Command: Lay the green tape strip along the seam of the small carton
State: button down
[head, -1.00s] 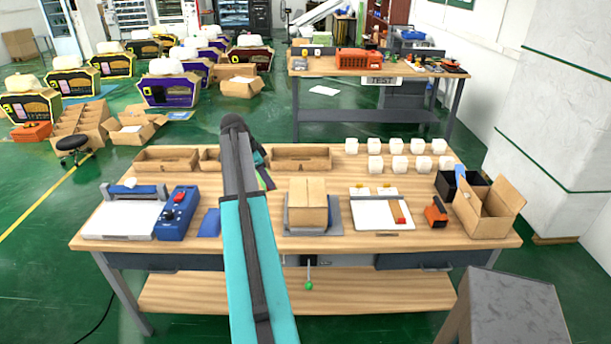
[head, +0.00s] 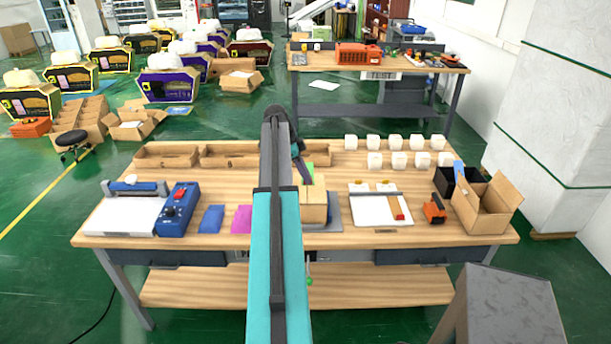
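The small carton (head: 314,212) is a closed tan box on a grey plate (head: 334,212) at the middle of the workbench. My arm crosses in front and hides the carton's left side. My gripper (head: 304,176) is small and dark, above the carton's back edge and partly behind my arm. The green tape strip (head: 309,170) shows as a small bright green patch at the gripper and has moved with it, so it appears held. The fingertips are too small to make out. I cannot tell whether the strip touches the carton.
A pink sheet (head: 238,219) and a blue pad (head: 211,219) lie left of my arm. A blue device (head: 178,208) stands farther left. A white board (head: 379,212), an orange tool (head: 434,210) and an open carton (head: 486,206) are at right. Several white blocks stand behind.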

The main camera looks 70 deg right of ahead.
aim_at(303, 184)
jog(key=shift+f, duration=0.15)
jog(key=shift+f+b, duration=1.3)
jog(key=shift+f, duration=1.7)
jog(key=shift+w+f+b, duration=0.1)
jog(key=shift+f+b, duration=0.15)
jog(key=shift+b, duration=0.05)
jog(key=c, duration=1.9)
grip_release()
jog(key=shift+r, duration=0.1)
jog(key=shift+r+p, duration=1.05)
jog(key=shift+r, duration=1.85)
